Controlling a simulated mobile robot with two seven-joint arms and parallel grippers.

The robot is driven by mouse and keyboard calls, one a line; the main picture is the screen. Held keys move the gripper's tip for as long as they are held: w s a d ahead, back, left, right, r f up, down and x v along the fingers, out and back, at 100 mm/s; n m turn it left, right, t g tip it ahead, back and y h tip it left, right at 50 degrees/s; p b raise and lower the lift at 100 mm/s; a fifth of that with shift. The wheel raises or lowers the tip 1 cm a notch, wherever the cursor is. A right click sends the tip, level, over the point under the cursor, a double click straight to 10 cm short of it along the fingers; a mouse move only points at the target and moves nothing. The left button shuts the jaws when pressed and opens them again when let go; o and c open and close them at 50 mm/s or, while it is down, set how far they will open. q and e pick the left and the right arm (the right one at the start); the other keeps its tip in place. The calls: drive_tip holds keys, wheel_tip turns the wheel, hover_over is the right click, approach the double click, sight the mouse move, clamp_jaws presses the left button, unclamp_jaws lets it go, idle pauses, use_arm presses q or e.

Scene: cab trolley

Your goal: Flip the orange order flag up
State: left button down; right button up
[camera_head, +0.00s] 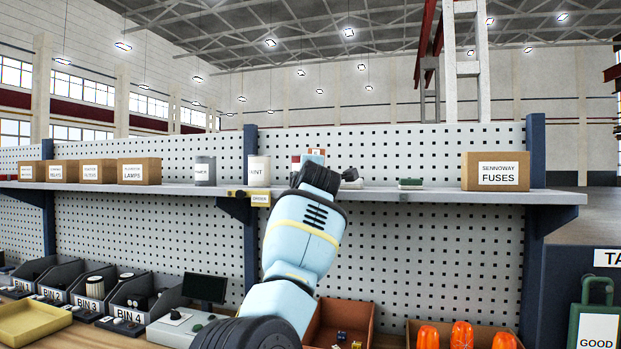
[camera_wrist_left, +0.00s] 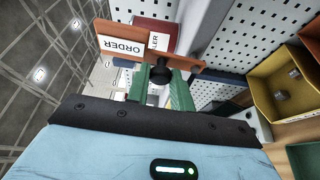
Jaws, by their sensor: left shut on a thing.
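The orange order flag (camera_wrist_left: 181,61) shows in the wrist view as an orange bar with a white ORDER label. My left gripper (camera_wrist_left: 158,88) has its green fingers closed around it, close to a black round knob. In the head view my left arm reaches up to the shelf front, and the left gripper (camera_head: 322,172) is at the shelf edge. An orange piece with a pale label (camera_head: 316,153), likely the flag, shows just above the gripper; its lower part is hidden. I cannot tell the flag's exact tilt. My right gripper is not in view.
The grey shelf (camera_head: 430,196) carries a white tin (camera_head: 259,170), a grey tin (camera_head: 205,171), several cardboard boxes and a FUSES box (camera_head: 496,171). A dark red can (camera_wrist_left: 150,30) stands behind the flag. Bins, a monitor (camera_head: 205,288) and orange items (camera_head: 462,335) are below.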

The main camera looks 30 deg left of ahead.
use_arm(q)
drive_tip(key=shift+s+a+r+n, duration=0.1)
drive_tip(key=shift+a+r+n, duration=0.15)
drive_tip(key=shift+n, duration=0.15)
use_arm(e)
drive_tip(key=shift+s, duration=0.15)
use_arm(q)
drive_tip(key=shift+f, duration=0.1)
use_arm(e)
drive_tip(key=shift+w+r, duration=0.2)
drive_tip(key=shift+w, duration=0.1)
use_arm(q)
drive_tip(key=c, duration=1.2)
unclamp_jaws()
drive_tip(key=shift+a+f, duration=0.1)
drive_tip(key=shift+c, duration=0.2)
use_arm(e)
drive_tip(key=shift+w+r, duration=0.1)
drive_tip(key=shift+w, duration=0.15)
use_arm(q)
drive_tip(key=shift+d, duration=0.2)
drive_tip(key=v, duration=0.7)
drive_tip(key=shift+s+b, duration=0.25)
drive_tip(key=shift+b, duration=0.05)
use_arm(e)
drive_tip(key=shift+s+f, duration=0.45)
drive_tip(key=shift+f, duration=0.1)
